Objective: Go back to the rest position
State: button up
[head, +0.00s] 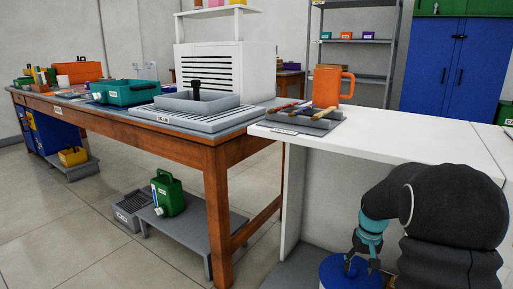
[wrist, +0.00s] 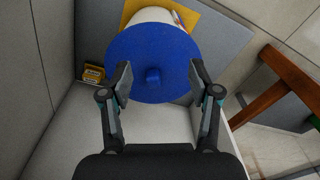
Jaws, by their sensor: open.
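My gripper (wrist: 160,76) is open in the wrist view, with one finger on each side of the small knob on a round blue lid (wrist: 152,48). There is a gap between each finger and the knob. The lid sits on a white container (wrist: 152,16), of which only the far side shows. In the head view my gripper (head: 362,262) points down over the blue lid (head: 345,277) at the lower right, beside the white counter. The lid's lower part is cut off by the frame there.
The white counter (head: 400,145) carries an orange mug (head: 328,87) and a grey tray (head: 296,124). A wooden bench (head: 185,152) stands to the left, with a green can (head: 168,194) on its low shelf. A yellow box (wrist: 93,74) lies left of the lid. Open floor (head: 70,240) shows at left.

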jog(key=s+a+r+t+p, duration=0.1)
jog(key=s+a+r+p, duration=0.1)
jog(key=s+a+r, duration=0.3)
jog(key=s+a+r+n+t+p, duration=0.1)
jog(key=s+a+r, duration=0.4)
jog(key=s+r, duration=0.6)
jog(key=s+a+r+t+p, duration=0.3)
jog(key=s+a+r+p, duration=0.2)
jog(key=s+r, duration=0.3)
jog(key=s, duration=0.3)
jog(key=shift+s+r+n, duration=0.25)
jog(key=shift+r+n, duration=0.1)
jog(key=shift+n, duration=0.05)
